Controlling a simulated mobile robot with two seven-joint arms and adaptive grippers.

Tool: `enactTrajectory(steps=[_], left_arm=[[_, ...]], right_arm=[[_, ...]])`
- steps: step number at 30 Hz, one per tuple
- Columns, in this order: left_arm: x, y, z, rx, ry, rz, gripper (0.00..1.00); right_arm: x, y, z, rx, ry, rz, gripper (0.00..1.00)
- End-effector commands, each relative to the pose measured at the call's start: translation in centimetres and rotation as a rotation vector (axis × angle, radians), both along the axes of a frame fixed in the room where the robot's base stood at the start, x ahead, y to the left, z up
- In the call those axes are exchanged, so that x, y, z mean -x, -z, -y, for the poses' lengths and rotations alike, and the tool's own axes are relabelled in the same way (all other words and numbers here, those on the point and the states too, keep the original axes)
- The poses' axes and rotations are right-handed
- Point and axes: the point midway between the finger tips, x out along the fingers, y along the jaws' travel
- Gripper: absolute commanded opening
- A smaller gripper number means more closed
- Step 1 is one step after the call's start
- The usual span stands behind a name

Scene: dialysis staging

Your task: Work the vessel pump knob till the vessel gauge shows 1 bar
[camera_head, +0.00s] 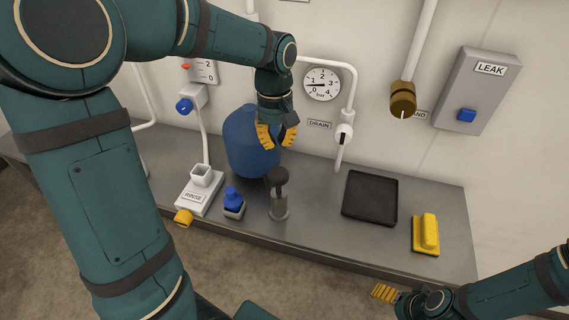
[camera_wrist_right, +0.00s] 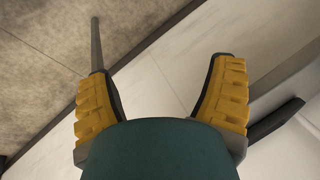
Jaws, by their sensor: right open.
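The blue vessel (camera_head: 240,150) stands at the back of the counter, partly hidden by my left arm. A hand pump with a dark knob (camera_head: 278,177) on a grey cylinder stands upright in front of it; I take this as the vessel pump. The round white gauge (camera_head: 321,84) is on the wall; its needle seems to point left, near 1, but is too small to read exactly.
On the counter (camera_head: 325,232) are a RINSE box (camera_head: 198,193), a blue-capped bottle (camera_head: 234,203), a black tray (camera_head: 370,198) and a yellow block (camera_head: 426,234). A brown valve (camera_head: 403,98) and a LEAK box (camera_head: 474,90) are on the wall. Counter between pump and tray is clear.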

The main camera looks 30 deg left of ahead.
Motion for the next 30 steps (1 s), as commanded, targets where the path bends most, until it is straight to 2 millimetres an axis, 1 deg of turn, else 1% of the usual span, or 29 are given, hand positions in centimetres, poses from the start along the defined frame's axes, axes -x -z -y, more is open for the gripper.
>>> enactTrajectory(steps=[8, 14, 20, 27, 30], left_arm=[[0.0, 0.0, 0.0, 0.0, 0.001, 0.0, 0.0], [0.0, 0.8, 0.1, 0.0, 0.001, 0.0, 0.0], [0.2, 2.8, 0.2, 0.001, 0.001, -0.001, 0.0], [0.4, 5.8, 0.4, 0.001, 0.001, 0.001, 0.0], [0.5, 6.6, 0.5, 0.001, 0.001, 0.001, 0.0]], right_arm=[[0.0, 0.0, 0.0, 0.0, 0.0, 0.0, 0.82], [0.2, 0.7, 0.0, -0.001, -0.003, -0.004, 0.82], [0.7, 2.5, -0.1, -0.004, -0.013, -0.016, 0.82], [1.6, 5.3, -0.3, -0.008, -0.028, -0.035, 0.82], [1.9, 6.0, -0.3, -0.009, -0.032, -0.041, 0.82]])
